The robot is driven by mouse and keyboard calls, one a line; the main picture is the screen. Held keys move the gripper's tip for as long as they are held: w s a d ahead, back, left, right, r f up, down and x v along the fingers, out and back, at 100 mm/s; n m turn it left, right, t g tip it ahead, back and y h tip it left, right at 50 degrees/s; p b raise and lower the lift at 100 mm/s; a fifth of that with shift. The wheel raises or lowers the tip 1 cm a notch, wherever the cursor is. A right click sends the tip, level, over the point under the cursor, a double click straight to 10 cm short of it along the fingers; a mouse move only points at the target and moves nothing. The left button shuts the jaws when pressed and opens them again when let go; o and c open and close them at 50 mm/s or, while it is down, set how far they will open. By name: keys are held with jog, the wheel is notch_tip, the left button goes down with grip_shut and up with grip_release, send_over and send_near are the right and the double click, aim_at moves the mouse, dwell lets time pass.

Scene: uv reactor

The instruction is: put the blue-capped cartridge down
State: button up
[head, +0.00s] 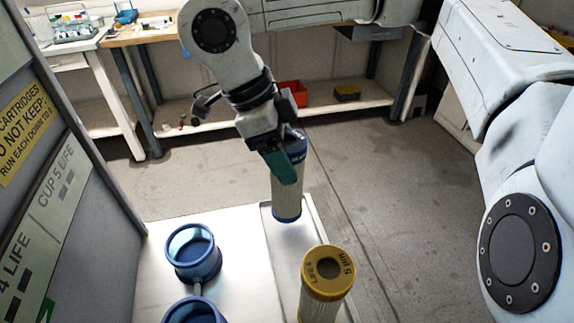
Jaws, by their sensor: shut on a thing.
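The blue-capped cartridge (287,200) hangs upright in my gripper (284,160), with a blue cap at the top and a blue end at the bottom. My gripper is shut on it near its top, and a green finger covers part of its side. The cartridge is over the tray (264,238) at the right part of the white bench. Its lower end looks close to the tray, but I cannot tell whether it touches. A yellow-capped cartridge (328,272) stands in front of it, to the right, and is cut off by the lower edge.
Two blue cups stand on the white bench (236,232), one at the left (193,253) and one at the bottom edge (194,312). A labelled panel (45,205) rises at the left. Behind are a floor and a workbench with a red bin (291,94).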

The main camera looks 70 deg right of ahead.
jog(key=shift+d+f, duration=0.2)
jog(key=shift+f, duration=0.8)
jog(key=shift+d+f, duration=0.2)
jog(key=shift+f, duration=0.8)
jog(key=o, duration=1.4)
jog(key=shift+f, duration=0.1)
jog(key=shift+o, duration=0.2)
jog(key=v, duration=1.2)
